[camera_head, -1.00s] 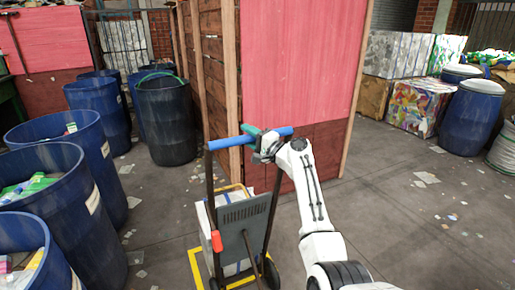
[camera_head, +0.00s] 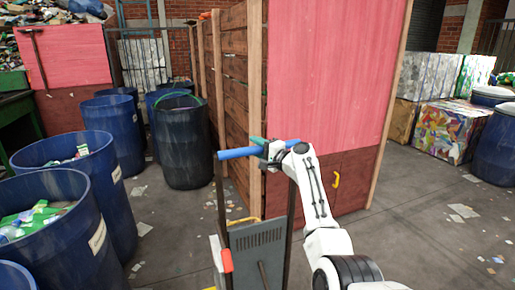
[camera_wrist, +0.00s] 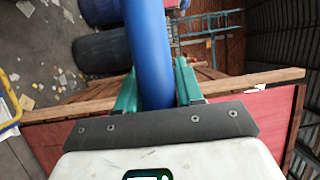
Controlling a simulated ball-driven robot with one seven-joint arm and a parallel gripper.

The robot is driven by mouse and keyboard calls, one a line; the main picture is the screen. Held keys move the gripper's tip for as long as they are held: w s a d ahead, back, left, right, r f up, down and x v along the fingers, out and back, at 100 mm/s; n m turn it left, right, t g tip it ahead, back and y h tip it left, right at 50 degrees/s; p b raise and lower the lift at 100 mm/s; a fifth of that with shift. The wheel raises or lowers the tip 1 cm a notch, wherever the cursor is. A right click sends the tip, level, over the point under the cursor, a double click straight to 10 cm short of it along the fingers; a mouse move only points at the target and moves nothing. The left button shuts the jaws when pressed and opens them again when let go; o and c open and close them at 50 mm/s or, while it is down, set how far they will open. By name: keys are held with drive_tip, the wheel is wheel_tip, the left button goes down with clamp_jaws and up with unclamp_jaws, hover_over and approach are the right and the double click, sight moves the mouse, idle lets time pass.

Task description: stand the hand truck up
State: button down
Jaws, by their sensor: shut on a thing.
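The hand truck (camera_head: 258,236) stands in front of me, close to upright, its frame rising from the lower edge of the head view. Its blue handle bar (camera_head: 238,153) is at the top, and a red part (camera_head: 226,260) sits on its left rail. My gripper (camera_head: 272,152) is shut around the handle bar, right of its middle. In the wrist view the blue bar (camera_wrist: 149,50) runs between the two green fingers (camera_wrist: 155,90). The hand truck's wheels and foot are out of view, so I cannot tell how it meets the floor.
A wooden partition with a pink panel (camera_head: 330,70) stands close behind the hand truck. Blue barrels (camera_head: 108,135) line the left, some filled with waste. Pressed bales (camera_head: 447,128) and more barrels (camera_head: 497,140) are at the right. Littered floor is open at right (camera_head: 420,225).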

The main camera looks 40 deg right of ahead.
drive_tip(key=shift+w+a+f, duration=0.1)
drive_tip(key=shift+f, duration=0.4)
drive_tip(key=c, duration=0.8)
unclamp_jaws()
drive_tip(key=shift+f, duration=0.15)
drive_tip(key=s+d, duration=0.1)
drive_tip(key=s, duration=0.9)
drive_tip(key=shift+s+d+r+b, duration=0.25)
drive_tip(key=shift+s+r+b, duration=0.05)
drive_tip(key=shift+s+b, duration=0.15)
drive_tip(key=shift+w, duration=0.1)
